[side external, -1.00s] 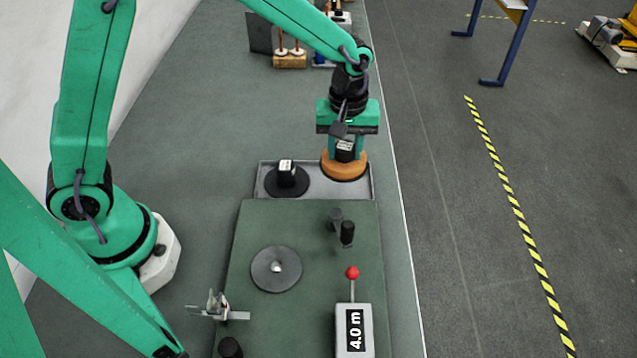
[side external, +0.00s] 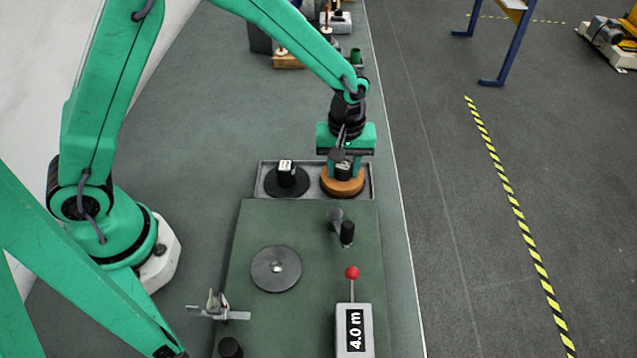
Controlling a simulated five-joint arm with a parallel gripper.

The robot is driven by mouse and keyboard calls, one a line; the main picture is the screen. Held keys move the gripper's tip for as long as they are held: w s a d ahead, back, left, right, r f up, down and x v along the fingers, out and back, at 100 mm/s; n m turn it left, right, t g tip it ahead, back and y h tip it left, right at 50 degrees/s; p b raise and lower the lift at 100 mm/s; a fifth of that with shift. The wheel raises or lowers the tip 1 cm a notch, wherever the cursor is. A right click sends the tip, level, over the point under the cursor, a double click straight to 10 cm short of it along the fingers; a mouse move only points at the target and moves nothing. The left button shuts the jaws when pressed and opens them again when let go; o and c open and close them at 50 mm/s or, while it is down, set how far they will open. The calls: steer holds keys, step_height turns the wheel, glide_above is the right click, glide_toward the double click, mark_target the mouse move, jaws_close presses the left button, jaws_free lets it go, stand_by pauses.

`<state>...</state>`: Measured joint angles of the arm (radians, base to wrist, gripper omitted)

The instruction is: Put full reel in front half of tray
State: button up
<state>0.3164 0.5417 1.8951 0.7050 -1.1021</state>
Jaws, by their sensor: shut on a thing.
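The full reel (side external: 342,188), copper-orange with a dark hub, is at the right part of the grey tray (side external: 313,195). My gripper (side external: 343,166) is above it, pointing down and shut on the hub. The reel appears inside the tray's rim; whether it rests on the tray floor I cannot tell. A black reel (side external: 287,184) with an upright hub and white label sits in the left part of the tray. My fingertips are partly hidden by the gripper body and hub.
Nearer the camera is a green machine plate (side external: 305,225) with a grey disc (side external: 276,269), dark posts (side external: 347,234), a red-knobbed lever (side external: 352,272) and a box reading 4.0 m (side external: 354,330). Reels on a wooden stand (side external: 289,62) are farther back. The bench left of the tray is clear.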

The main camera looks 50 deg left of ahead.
mark_target(344, 165)
steer(key=shift+f, duration=0.15)
steer(key=o, duration=1)
steer(key=shift+o, duration=0.2)
step_height(344, 165, up, 12)
steer(key=shift+r, duration=0.2)
stand_by(0.3)
